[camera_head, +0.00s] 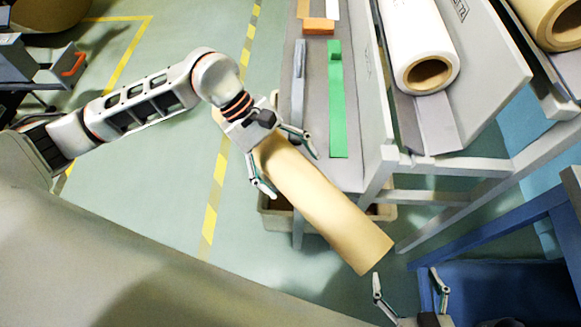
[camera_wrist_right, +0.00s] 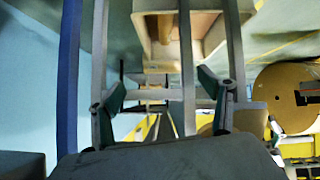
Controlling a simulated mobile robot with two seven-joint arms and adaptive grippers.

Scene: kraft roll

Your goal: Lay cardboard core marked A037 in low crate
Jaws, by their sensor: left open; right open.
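A long tan cardboard core (camera_head: 330,215) slants down to the right in the head view, in front of the grey bench. No mark is readable on it. My left gripper (camera_head: 287,172) is open at its upper left end, with one finger on each side. I cannot tell whether the fingers touch it. A low beige crate (camera_head: 271,218) stands below, partly hidden behind the core and bench. It also shows at the top of the right wrist view (camera_wrist_right: 145,32). My right gripper (camera_head: 409,288) is open and empty at the lower right, apart from the core's lower end.
A green strip (camera_head: 337,110) lies on the bench (camera_head: 313,95). A white roll (camera_head: 415,45) rests on a grey rack to the right, with a tan roll (camera_head: 550,20) beyond. A blue frame (camera_head: 495,235) stands at lower right. Open floor lies to the left.

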